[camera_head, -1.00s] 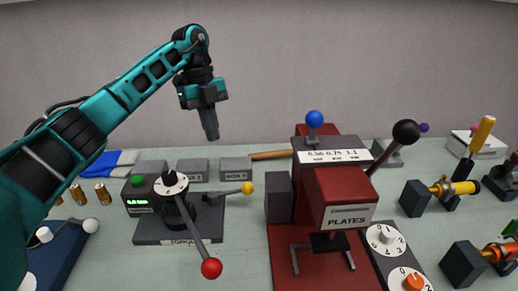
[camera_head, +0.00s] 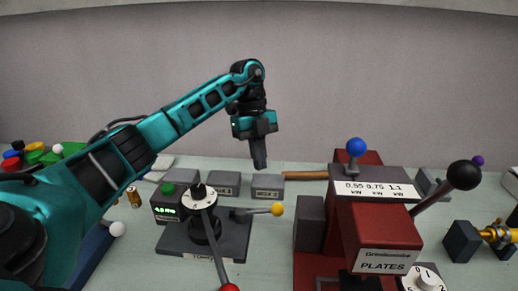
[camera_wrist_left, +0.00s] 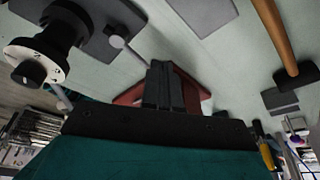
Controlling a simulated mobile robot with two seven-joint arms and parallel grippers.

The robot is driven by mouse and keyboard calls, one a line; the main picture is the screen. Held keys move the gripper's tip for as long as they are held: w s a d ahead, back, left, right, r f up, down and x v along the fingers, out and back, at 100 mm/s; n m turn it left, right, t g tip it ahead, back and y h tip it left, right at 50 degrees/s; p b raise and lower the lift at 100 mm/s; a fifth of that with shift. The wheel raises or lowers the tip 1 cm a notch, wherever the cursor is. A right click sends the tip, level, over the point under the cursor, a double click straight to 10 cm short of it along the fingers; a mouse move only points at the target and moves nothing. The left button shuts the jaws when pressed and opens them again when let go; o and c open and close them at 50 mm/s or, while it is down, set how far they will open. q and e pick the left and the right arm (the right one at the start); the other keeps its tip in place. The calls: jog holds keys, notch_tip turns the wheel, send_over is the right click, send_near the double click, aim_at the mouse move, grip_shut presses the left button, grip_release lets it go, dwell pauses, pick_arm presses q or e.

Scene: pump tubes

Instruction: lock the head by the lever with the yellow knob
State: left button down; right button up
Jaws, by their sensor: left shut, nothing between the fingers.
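The lever with the yellow knob (camera_head: 277,210) sticks out to the right from a dark grey base (camera_head: 172,240) in the head view. Its rod (camera_head: 250,211) lies nearly level. Beside it stands a black head with a white dial (camera_head: 200,196), with a long red-knobbed handle (camera_head: 217,255) coming forward. The dial also shows in the left wrist view (camera_wrist_left: 36,62); the yellow knob cannot be made out there. My left gripper (camera_head: 259,165) is shut and empty, pointing down, above and slightly left of the yellow knob in the picture, apart from it. My right gripper is out of view.
A red press (camera_head: 382,239) with a blue knob (camera_head: 356,147) and a black-knobbed lever (camera_head: 464,175) stands to the right. A green-lit display box (camera_head: 167,211) is left of the dial. A wooden-handled hammer (camera_head: 306,175) lies behind.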

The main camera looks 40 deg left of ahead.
aim_at(259, 213)
pick_arm(q)
jog(key=shift+s+d+f+p, duration=0.1)
jog(key=shift+s+d+f, duration=0.25)
jog(key=shift+d+f, duration=0.55)
jog(key=shift+s+d+f+p, duration=0.1)
jog(key=shift+s+d+f, duration=0.3)
jog(key=shift+d+f, duration=0.45)
jog(key=shift+s+d+f+p, duration=0.1)
jog(key=shift+s+d+f, duration=0.25)
jog(key=shift+d+f, duration=0.55)
jog(key=shift+a+f, duration=0.1)
jog(key=shift+a, duration=0.1)
